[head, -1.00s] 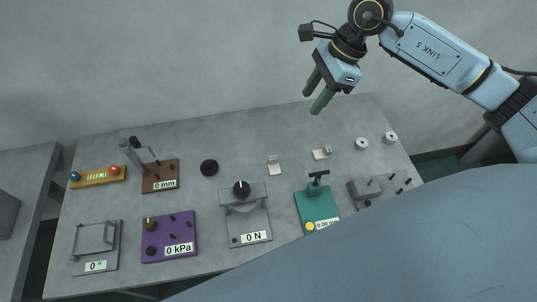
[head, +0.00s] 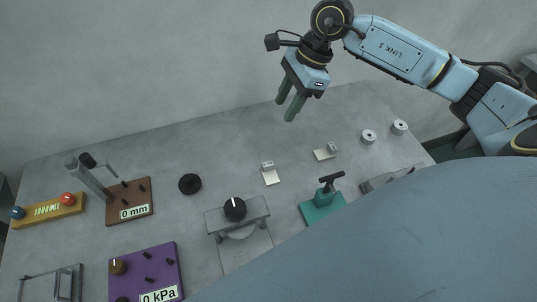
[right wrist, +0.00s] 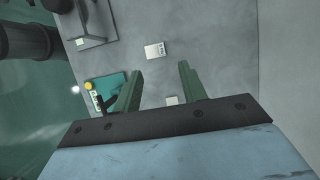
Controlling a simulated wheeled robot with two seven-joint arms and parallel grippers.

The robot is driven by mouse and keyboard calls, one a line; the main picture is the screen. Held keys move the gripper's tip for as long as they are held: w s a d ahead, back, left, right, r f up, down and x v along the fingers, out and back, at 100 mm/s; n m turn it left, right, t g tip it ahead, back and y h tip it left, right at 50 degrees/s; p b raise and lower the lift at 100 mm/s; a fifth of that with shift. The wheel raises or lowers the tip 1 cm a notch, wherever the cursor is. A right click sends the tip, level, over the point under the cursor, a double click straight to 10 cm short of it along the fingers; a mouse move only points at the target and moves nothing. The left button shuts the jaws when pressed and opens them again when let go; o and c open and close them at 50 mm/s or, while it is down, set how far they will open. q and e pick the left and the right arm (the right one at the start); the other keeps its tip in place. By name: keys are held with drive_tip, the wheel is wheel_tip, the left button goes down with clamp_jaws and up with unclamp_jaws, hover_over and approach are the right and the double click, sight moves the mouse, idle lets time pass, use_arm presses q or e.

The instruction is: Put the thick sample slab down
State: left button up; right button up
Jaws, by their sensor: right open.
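Two small pale sample slabs, each with a grey block at one end, lie apart on the grey table: one near the middle (head: 271,177) and one further right (head: 321,155). I cannot tell which is the thick one. My right gripper (head: 286,109) is open and empty, raised above the back of the table, clear of both slabs. In the right wrist view its two green fingers (right wrist: 160,70) are spread. One pale slab (right wrist: 155,51) shows beyond the fingertips and another (right wrist: 172,100) shows between the fingers. My left gripper is not in view.
A teal gauge (head: 322,197), a grey fixture with a black knob (head: 236,215), a purple kPa panel (head: 145,273) and a brown mm stand (head: 130,203) stand on the table. A black disc (head: 190,184) and two white rings (head: 368,137) lie loose. The back middle is clear.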

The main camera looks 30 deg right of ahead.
drive_tip(key=b, duration=0.6)
approach(265, 165)
drive_tip(key=x, duration=0.4)
drive_tip(key=shift+w, duration=0.1)
drive_tip(key=x, duration=0.4)
drive_tip(key=shift+f, duration=0.25)
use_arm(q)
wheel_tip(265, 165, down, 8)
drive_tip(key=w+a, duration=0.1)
use_arm(e)
clamp_jaws()
